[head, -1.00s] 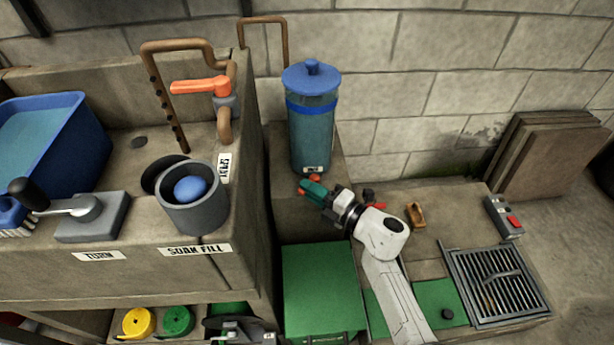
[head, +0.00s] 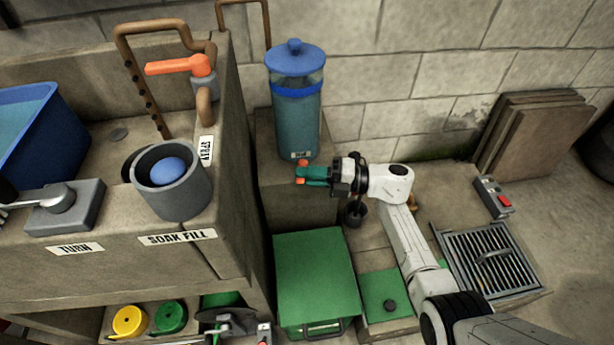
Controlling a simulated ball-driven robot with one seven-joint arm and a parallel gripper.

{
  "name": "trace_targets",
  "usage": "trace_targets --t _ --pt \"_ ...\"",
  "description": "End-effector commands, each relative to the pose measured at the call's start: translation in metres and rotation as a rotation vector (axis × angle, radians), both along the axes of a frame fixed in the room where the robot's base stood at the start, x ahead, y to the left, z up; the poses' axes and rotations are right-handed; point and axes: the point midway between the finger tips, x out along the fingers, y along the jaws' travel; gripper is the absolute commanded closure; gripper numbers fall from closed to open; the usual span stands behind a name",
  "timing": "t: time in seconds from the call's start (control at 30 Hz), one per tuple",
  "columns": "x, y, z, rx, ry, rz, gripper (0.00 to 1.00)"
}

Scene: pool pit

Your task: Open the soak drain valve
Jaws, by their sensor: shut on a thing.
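The soak canister (head: 297,128) is a tall blue-green cylinder with a blue lid, standing on a stone ledge by the wall. A small label sits low on its front. The soak drain valve shows as a small orange piece (head: 303,162) at the canister's foot. My gripper (head: 303,172), with teal fingers, reaches in from the right and is shut on the valve just below the label. The fingers cover most of the valve, so its handle angle cannot be told.
An orange lever (head: 180,66) on a copper pipe and a grey cup (head: 174,195) with a blue ball are at left. A green box (head: 316,275) stands below my gripper. A dark small cup (head: 354,214) hangs or stands beneath my wrist. A floor grate (head: 490,262) lies at right.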

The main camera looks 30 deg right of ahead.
Motion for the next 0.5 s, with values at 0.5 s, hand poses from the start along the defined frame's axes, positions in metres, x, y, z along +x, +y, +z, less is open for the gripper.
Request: trace_targets --t 0.5 --pt "0.0006 -0.0009 -0.0003 -0.001 0.001 -0.004 0.68"
